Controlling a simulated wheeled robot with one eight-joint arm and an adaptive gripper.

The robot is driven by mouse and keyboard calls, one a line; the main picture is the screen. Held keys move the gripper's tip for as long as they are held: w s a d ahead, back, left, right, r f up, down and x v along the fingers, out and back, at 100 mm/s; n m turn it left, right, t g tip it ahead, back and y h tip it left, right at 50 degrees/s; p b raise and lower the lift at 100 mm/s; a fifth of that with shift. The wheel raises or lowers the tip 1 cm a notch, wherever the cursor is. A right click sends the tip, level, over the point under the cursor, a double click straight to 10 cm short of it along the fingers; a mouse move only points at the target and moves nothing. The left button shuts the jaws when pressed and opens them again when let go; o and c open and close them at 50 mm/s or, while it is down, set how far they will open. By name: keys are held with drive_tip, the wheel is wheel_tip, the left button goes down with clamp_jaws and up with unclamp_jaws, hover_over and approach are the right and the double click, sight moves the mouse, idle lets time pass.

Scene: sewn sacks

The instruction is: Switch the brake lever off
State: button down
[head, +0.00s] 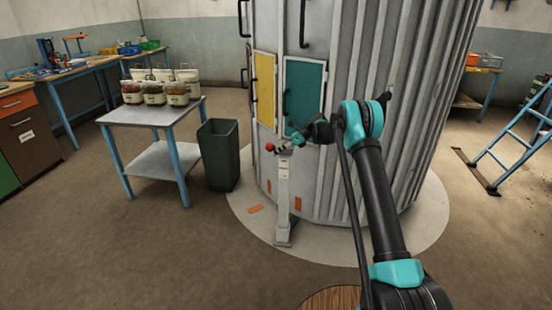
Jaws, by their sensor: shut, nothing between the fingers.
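The brake lever (270,148) shows as a red knob at the top of a narrow pale post (284,205), which stands on the floor in front of the large grey ribbed cylinder. My gripper (286,147) is at the top of the post, just right of the red knob. It is shut with nothing held. Whether it touches the lever I cannot tell. The gripper partly hides the lever's arm and pivot.
The cylinder (350,60) has a yellow panel (265,85) and a teal panel (303,85) close behind my gripper. A dark green bin (218,155) and a table (150,113) with several sacks and jars stand left. A blue ladder (520,140) is at right. The left foreground floor is clear.

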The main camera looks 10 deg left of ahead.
drive_tip(key=shift+w+r, duration=0.3)
drive_tip(key=shift+r, duration=0.2)
drive_tip(key=shift+w+r, duration=0.1)
drive_tip(key=shift+r, duration=0.05)
